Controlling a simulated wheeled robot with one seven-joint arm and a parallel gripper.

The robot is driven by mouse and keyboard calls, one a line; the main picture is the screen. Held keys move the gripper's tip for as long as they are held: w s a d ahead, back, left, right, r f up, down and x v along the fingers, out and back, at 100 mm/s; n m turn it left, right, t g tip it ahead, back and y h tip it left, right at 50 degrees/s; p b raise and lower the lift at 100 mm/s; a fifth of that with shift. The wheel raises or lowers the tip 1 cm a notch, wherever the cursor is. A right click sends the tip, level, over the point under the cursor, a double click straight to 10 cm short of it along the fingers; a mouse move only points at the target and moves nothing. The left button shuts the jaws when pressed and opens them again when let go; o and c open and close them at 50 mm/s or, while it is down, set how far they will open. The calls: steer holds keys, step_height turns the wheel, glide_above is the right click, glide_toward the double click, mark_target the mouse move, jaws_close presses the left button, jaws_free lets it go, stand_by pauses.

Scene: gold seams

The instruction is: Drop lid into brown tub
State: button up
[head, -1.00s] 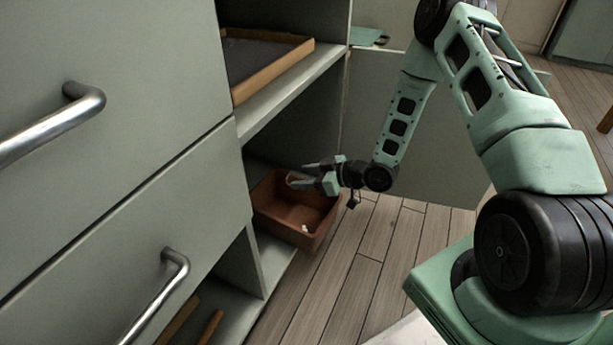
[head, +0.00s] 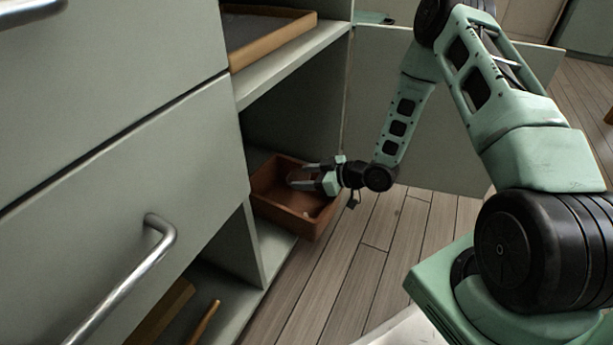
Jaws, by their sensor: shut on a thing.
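The brown tub (head: 328,222) sits on the low shelf of the open cabinet, its near corner at the shelf's front edge. My gripper (head: 296,180) reaches in from the right, with its fingers over the tub's opening. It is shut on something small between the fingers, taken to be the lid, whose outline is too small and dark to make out. I cannot tell how far above the tub's floor the fingertips are.
A wooden tray (head: 275,42) lies on the shelf above. Drawer fronts with a metal handle (head: 150,255) stand at left. An open cabinet door (head: 440,150) stands behind my arm. Wood floor (head: 345,255) is clear at the tub's right.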

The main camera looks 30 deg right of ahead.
steer(key=o, duration=1)
steer(key=shift+r, duration=0.1)
steer(key=shift+p+v, duration=4.3)
steer(key=shift+v, duration=4.35)
steer(key=shift+s, duration=0.1)
